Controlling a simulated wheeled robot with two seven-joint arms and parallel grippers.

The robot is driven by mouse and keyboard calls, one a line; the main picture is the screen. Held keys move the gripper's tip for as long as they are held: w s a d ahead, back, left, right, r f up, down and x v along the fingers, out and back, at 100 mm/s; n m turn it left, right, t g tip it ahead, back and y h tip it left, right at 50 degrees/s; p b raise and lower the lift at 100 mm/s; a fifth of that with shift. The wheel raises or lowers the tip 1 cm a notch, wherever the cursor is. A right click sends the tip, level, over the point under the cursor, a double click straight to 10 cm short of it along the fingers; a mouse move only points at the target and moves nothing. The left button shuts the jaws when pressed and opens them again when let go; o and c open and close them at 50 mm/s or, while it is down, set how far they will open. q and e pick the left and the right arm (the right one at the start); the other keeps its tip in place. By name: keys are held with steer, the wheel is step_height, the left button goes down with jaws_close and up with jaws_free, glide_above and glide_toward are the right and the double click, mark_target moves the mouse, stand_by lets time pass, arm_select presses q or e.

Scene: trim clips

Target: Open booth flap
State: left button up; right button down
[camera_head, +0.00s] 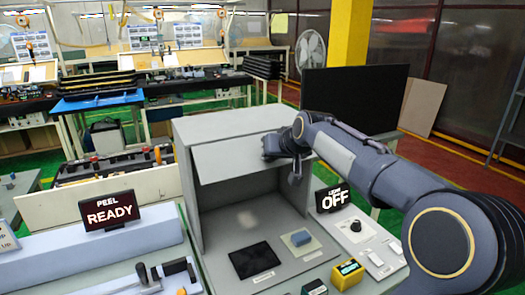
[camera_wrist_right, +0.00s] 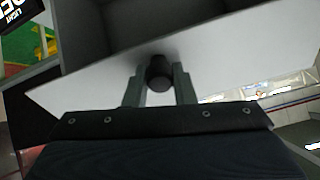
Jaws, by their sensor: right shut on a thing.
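The booth (camera_head: 190,205) is a grey box standing open at the front, with its interior floor visible. Its flap (camera_head: 225,160) is a pale panel across the upper front, and the opening below it is clear. My right gripper (camera_head: 272,148) is at the right part of the flap. In the right wrist view, the flap (camera_wrist_right: 220,65) spans the picture at a slant, and my right gripper (camera_wrist_right: 159,75) is shut on its dark round knob (camera_wrist_right: 159,70). My left gripper is not in view.
An OFF light sign (camera_head: 333,198) and a control panel (camera_head: 365,235) stand right of the booth. A PEEL READY sign (camera_head: 108,213) stands at left, and a dark screen (camera_head: 350,95) behind.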

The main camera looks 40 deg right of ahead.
step_height(320, 180, up, 2)
steer(key=shift+s+r+t, duration=0.1)
steer(key=shift+r+t, duration=0.15)
steer(key=shift+t, duration=0.15)
steer(key=shift+r+p, duration=0.3)
steer(key=shift+r, duration=0.2)
steer(key=shift+r+p, duration=0.45)
steer(key=shift+r, duration=0.05)
steer(key=shift+a+f, duration=0.1)
stand_by(0.7)
steer(key=c, duration=1.2)
jaws_free()
steer(key=shift+a, duration=0.1)
steer(key=shift+f, duration=0.15)
steer(key=b+v, duration=0.1)
steer(key=v, duration=0.6)
steer(key=shift+s+r, duration=0.3)
steer(key=shift+r, duration=0.05)
